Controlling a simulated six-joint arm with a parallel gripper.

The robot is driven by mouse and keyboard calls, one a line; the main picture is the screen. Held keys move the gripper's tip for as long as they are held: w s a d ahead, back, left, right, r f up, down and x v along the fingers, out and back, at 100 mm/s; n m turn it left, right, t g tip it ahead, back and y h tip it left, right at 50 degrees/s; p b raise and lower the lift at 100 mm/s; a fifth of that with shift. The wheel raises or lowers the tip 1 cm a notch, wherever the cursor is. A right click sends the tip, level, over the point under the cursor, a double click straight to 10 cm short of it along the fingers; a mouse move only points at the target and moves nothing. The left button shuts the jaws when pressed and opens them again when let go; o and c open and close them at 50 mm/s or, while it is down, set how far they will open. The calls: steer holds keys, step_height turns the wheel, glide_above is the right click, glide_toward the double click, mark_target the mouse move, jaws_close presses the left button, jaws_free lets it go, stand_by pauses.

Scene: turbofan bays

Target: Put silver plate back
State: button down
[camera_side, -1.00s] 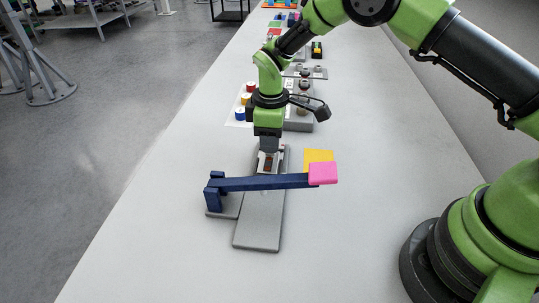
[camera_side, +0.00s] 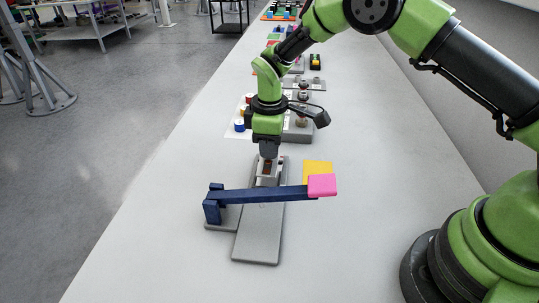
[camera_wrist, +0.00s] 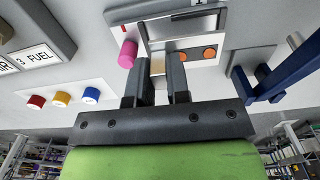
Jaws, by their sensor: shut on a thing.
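My gripper (camera_side: 268,166) points down over the long grey base board (camera_side: 258,240), just behind the blue bar (camera_side: 260,195) in the side view. In the wrist view my gripper (camera_wrist: 160,70) is shut on a small pale piece (camera_wrist: 158,66), which seems to be part of the silver plate. Silvery framed metal (camera_wrist: 185,25) lies just beyond the fingertips, with orange discs (camera_wrist: 182,57) beside them. Where the plate ends and the fixture begins is hard to tell. The fingers partly hide the grip, and the blue bar crosses in front in the side view.
The blue bar lies across the board with a pink end (camera_side: 321,185), near a yellow square (camera_side: 318,168). It also shows at right in the wrist view (camera_wrist: 290,72). A pink knob (camera_wrist: 128,54) is close to the left finger. Coloured knobs stand behind. The near table is clear.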

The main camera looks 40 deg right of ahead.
step_height(320, 180, up, 6)
steer(key=shift+d+r, duration=0.15)
steer(key=shift+r, duration=0.1)
glide_above(318, 168)
steer(key=a, duration=0.1)
steer(key=f, duration=0.7)
steer(key=d+f, duration=0.1)
steer(key=f, duration=0.3)
steer(key=shift+f, duration=0.15)
steer(key=shift+f, duration=0.15)
steer(key=c, duration=1.1)
jaws_free()
